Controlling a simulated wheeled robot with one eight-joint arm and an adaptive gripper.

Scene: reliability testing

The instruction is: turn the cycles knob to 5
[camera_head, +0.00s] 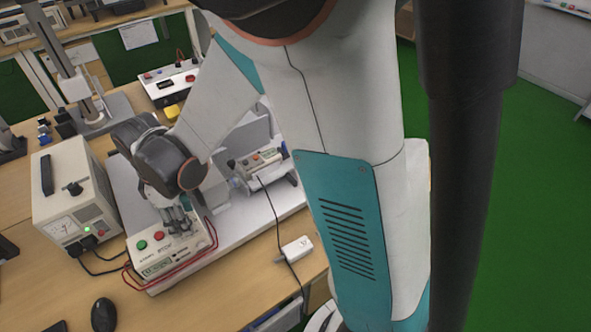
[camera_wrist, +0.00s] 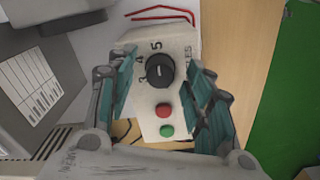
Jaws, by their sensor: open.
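The cycles knob (camera_wrist: 160,71) is round and black with a pale pointer line, on a cream control box (camera_wrist: 146,122). The digits 3, 4 and 5 curve around its left and upper side in the wrist view. The pointer line looks roughly upright, toward the 5, but its exact setting is hard to tell. My gripper (camera_wrist: 162,75) is open, with one finger on each side of the knob and no clear contact. In the head view my gripper (camera_head: 180,226) is over the control box (camera_head: 178,258) and hides the knob.
The box has a red button (camera_wrist: 163,110) and a green button (camera_wrist: 167,131). Red cable (camera_head: 207,252) loops around it. A power supply (camera_head: 73,193) stands at left, with a mouse (camera_head: 103,314) in front. A white adapter (camera_head: 297,249) lies to the right.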

